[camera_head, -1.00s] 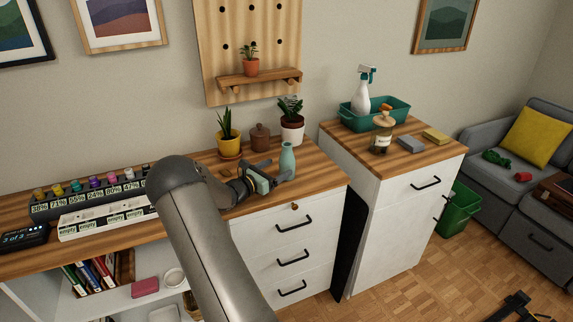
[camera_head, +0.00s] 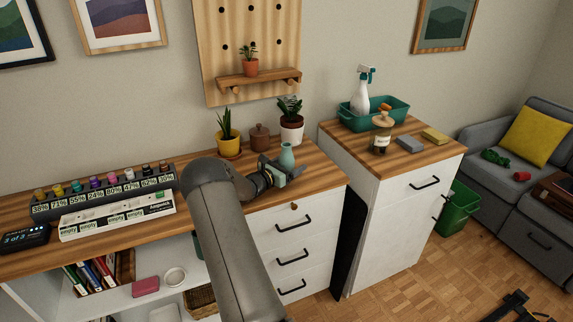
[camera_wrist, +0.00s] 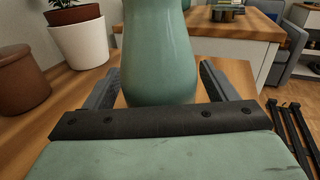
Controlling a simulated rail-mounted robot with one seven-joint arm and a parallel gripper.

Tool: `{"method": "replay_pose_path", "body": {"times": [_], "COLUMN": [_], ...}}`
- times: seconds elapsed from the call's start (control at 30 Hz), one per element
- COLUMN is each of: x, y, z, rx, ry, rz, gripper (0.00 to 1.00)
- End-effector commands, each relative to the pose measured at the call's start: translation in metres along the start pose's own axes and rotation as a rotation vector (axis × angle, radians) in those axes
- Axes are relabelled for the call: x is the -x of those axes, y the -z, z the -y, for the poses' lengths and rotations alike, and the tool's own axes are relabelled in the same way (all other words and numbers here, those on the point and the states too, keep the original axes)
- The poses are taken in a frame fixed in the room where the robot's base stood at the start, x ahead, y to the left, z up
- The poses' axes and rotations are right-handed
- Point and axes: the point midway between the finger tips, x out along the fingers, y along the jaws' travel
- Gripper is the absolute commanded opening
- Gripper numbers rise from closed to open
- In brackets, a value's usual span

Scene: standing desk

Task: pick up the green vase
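The green vase (camera_head: 287,156) stands upright on the wooden top of the drawer unit, near its right end. In the wrist view the vase (camera_wrist: 158,55) fills the upper middle, and its top is cut off. My gripper (camera_head: 287,168) is at the vase, low on its body. In the wrist view the two dark fingers of my gripper (camera_wrist: 160,80) are apart, one on each side of the vase. A small gap shows between each finger and the vase. The vase's lower front is partly hidden by the gripper.
Behind the vase stand a white pot with a plant (camera_head: 291,128) and a brown lidded jar (camera_head: 259,137). A yellow potted plant (camera_head: 228,146) is further left. A rack of small bottles (camera_head: 105,192) lies left of my arm. The desktop right of the vase is clear.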

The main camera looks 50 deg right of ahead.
Motion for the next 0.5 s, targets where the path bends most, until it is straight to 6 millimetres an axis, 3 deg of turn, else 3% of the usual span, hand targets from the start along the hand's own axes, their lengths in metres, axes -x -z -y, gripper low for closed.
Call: {"method": "replay_pose_path", "body": {"times": [0.03, 0.2, 0.5], "x": [0.0001, 0.0001, 0.0], "y": [-0.0001, -0.0002, -0.0026], "z": [0.0001, 0.0002, 0.0002], "rx": [0.0, 0.0, -0.001], "ry": [0.0, 0.001, 0.001], "rz": [0.0, 0.0, 0.002], "gripper": [0.68, 0.24, 0.24]}}
